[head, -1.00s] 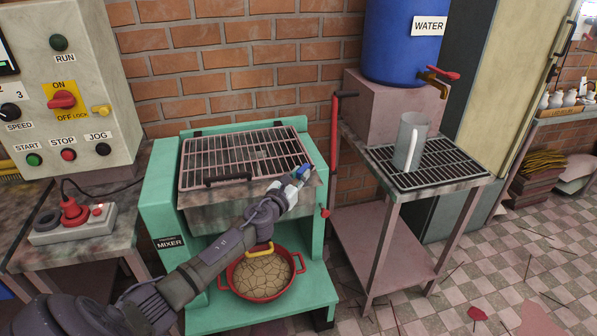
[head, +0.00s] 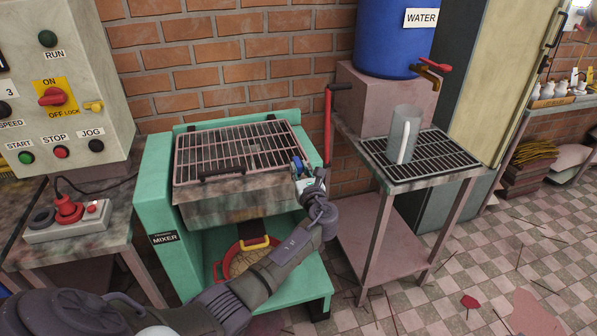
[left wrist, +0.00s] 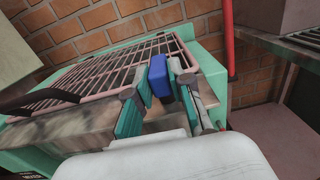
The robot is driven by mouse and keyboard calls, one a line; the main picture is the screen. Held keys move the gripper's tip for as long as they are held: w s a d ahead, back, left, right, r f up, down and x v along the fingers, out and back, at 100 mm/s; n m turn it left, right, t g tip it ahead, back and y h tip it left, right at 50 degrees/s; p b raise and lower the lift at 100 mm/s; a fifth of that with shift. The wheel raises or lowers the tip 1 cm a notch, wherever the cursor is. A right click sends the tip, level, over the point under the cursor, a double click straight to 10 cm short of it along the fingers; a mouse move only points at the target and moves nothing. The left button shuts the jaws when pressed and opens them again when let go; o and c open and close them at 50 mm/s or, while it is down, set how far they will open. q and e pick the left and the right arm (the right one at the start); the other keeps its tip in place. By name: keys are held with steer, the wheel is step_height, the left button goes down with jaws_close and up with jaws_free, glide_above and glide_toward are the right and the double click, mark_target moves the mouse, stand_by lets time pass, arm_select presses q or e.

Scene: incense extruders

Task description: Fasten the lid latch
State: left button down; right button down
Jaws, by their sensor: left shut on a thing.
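The mixer's lid (head: 235,150) is a barred grid in a pinkish frame, lying closed over the tub of the green mixer (head: 158,195). A dark handle (head: 222,172) is on its front edge. The blue latch piece (left wrist: 160,78) is at the lid's right side, between my left gripper's fingers in the left wrist view. My left gripper (head: 299,172) is shut on it at the right front corner of the mixer. The gripper and wrist partly hide the latch in the head view, so how it seats is unclear. My right gripper is not in view.
A red lever (head: 328,125) rises just right of the mixer. A red bowl (head: 218,272) sits under the tub. A control box (head: 62,130) is at left.

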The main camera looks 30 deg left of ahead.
arm_select(q)
steer(key=shift+r+n, duration=0.1)
steer(key=shift+n, duration=0.2)
steer(key=c, duration=1)
jaws_free()
steer(key=shift+c, duration=0.2)
steer(key=shift+s+d, duration=0.3)
steer(key=shift+d, duration=0.15)
steer(key=v, duration=1.1)
steer(key=shift+w, duration=0.15)
